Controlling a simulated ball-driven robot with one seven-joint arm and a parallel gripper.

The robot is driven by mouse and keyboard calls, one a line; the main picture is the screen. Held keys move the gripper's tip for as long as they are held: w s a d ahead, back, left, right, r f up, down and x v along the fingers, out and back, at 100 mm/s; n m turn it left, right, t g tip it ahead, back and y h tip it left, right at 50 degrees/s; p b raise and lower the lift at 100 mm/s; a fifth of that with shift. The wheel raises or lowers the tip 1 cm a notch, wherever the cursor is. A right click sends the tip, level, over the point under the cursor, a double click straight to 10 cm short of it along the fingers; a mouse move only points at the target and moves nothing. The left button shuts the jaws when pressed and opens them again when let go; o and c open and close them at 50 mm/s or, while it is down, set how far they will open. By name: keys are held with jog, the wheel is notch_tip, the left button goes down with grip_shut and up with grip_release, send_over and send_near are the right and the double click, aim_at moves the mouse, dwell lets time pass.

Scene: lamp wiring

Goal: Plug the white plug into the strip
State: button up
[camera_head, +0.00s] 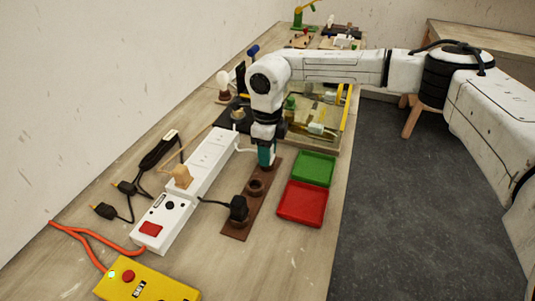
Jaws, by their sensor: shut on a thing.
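The white power strip (209,158) lies lengthwise on the bench, with several sockets, a round black socket and a red switch (150,229) at its near end. A tan plug (181,177) sits in it around the middle. My gripper (265,158), with teal fingers, points down over the far part of the brown wooden rack (236,224), right of the strip. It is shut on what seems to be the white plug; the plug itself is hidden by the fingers. A short white cord (245,150) shows just left of them.
A black plug (238,207) stands in the rack's near part, beside an empty round holder (255,187). Green (314,168) and red (302,204) trays lie right. Black cords (130,190) lie left; a yellow box (145,283) is in front. A parts tray (322,146) stands behind.

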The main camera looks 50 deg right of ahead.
jog(key=shift+c, duration=0.6)
jog(key=shift+r+p, duration=1.5)
jog(key=shift+r, duration=1.05)
